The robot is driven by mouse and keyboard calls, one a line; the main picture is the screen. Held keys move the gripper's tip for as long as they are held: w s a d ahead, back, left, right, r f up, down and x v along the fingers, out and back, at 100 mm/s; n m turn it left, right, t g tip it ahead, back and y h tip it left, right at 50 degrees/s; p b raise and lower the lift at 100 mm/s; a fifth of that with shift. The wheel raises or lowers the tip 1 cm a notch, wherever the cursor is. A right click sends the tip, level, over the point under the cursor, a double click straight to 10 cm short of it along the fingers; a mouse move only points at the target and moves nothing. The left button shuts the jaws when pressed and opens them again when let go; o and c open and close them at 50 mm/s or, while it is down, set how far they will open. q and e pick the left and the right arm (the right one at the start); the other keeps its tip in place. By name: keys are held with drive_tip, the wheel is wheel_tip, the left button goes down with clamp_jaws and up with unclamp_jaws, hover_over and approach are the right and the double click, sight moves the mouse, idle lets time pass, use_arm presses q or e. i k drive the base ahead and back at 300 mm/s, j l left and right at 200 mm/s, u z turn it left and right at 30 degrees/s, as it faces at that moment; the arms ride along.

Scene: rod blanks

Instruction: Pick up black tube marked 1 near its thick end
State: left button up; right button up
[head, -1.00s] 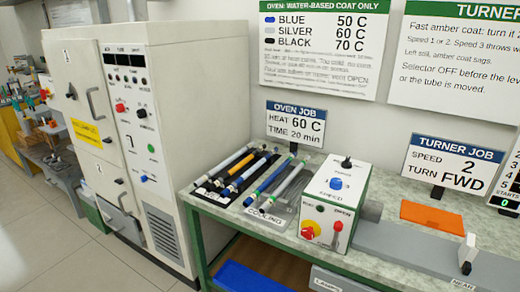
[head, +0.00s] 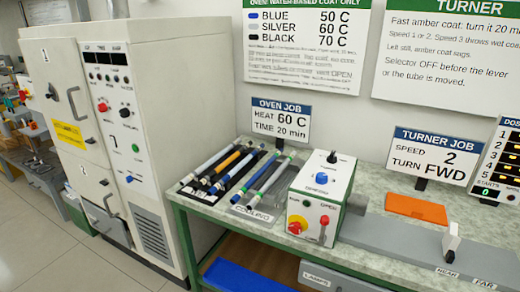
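Several slim tubes lie side by side on a dark rack (head: 197,196) at the left end of the bench, among them a pale one, an amber one and a blue one. Dark lengths (head: 240,167) show among them, but I cannot tell which is the black tube marked 1. No number is readable on any tube, and thick ends cannot be told apart. A blue tube with green bands (head: 263,176) and a grey one (head: 275,182) lie on the grey cooling rack (head: 262,217) to the right. Neither of my grippers is in view.
The large cream oven (head: 133,120) stands left of the bench, its doors closed. Right of the racks are a white control box (head: 322,190), the OVEN JOB sign (head: 282,118) behind, an orange mat (head: 416,207) and a long grey turner base (head: 400,240). Floor is clear in front of the oven.

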sight(203, 183)
drive_tip(key=i+j+z, duration=0.15)
drive_tip(key=i, duration=0.3)
drive_tip(key=i+j+z, duration=0.1)
drive_tip(key=i, duration=0.3)
